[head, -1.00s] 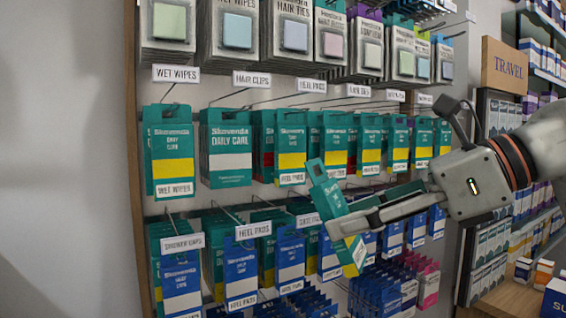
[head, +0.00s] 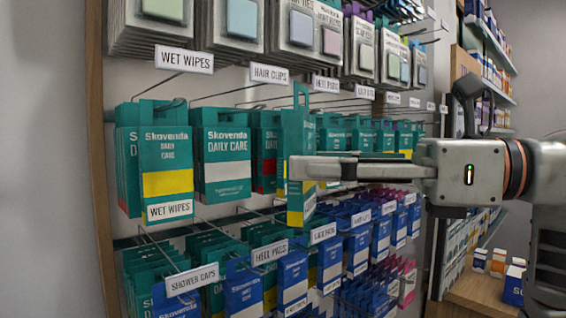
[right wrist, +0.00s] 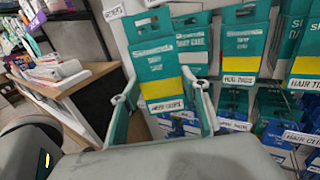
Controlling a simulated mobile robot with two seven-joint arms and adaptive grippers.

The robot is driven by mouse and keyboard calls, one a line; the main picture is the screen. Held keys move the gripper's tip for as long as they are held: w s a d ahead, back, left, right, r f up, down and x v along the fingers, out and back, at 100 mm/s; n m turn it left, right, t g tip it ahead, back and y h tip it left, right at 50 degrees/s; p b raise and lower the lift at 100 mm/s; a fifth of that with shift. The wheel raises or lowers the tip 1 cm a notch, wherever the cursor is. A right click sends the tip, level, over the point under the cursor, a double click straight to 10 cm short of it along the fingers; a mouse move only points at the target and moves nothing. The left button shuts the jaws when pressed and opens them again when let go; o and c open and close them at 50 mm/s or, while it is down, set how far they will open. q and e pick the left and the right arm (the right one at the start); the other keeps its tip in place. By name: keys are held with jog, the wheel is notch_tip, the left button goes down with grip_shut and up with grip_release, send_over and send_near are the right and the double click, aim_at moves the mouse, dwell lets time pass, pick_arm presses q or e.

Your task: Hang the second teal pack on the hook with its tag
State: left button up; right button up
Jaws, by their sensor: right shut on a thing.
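My right gripper (head: 306,168) is shut on a teal pack (head: 298,128) with a yellow band and a white tag low on it. The pack is nearly upright, turned edge-on, in front of the middle row of hanging packs. Its tag is too small to read. In the right wrist view, a teal pack with a yellow band (right wrist: 155,58) shows between the fingers (right wrist: 168,98), slightly tilted. Other teal packs with yellow bands (head: 165,150) hang at the left of that row, tagged WET WIPES. My left gripper is not in view.
Hooks carry tags such as WET WIPES (head: 184,59), HAIR CLIPS (head: 269,74) and HEEL PADS (head: 326,84). Teal Daily Care packs with a white band (head: 222,145) hang close left of the held pack. Blue packs (head: 293,275) hang below. A wooden shelf (head: 480,290) stands at right.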

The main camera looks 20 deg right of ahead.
jog(key=w+a+f+p, duration=0.1)
jog(key=w+a, duration=0.3)
jog(key=w, duration=0.8)
jog(key=shift+w+a, duration=0.2)
jog(key=shift+a, duration=0.2)
dwell(1.1)
dwell(0.4)
jog(key=o, duration=1.2)
jog(key=shift+c, duration=0.2)
